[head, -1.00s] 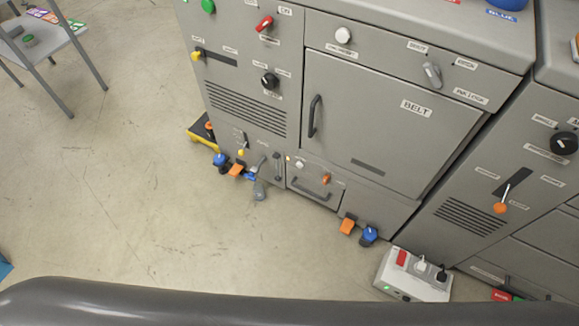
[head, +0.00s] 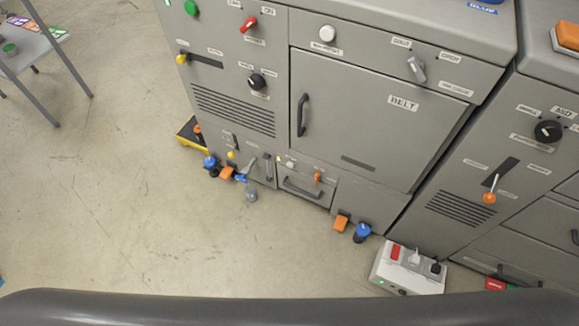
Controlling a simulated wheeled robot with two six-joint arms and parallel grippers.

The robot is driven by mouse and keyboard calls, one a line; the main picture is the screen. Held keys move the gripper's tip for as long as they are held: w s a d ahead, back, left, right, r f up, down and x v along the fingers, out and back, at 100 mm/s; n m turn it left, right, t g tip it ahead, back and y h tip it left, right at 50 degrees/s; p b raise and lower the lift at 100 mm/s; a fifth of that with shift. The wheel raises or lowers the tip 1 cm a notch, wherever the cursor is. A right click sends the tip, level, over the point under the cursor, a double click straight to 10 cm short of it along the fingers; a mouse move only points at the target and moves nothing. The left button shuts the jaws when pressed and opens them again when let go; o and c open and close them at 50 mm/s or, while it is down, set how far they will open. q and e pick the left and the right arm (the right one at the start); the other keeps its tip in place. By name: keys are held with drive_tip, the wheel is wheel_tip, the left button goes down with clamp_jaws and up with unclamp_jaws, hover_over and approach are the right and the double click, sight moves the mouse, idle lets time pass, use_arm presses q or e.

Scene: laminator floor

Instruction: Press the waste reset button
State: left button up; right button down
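A round white button (head: 327,34) sits on the upper front panel of the grey machine, above the door marked BELT (head: 366,118). A small label (head: 326,48) lies under it, too small to read surely. A smaller white knob (head: 291,164) sits low on the same machine, above a small drawer (head: 303,186). I cannot tell from the labels which of the two is the waste reset button. Neither of my grippers is in view, and nothing touches either control.
Blue and orange pieces (head: 341,222) stand on the floor along the machine's foot. A white power strip (head: 408,268) lies on the floor at the right. A grey table (head: 35,58) stands at the far left. The floor (head: 130,220) between is clear.

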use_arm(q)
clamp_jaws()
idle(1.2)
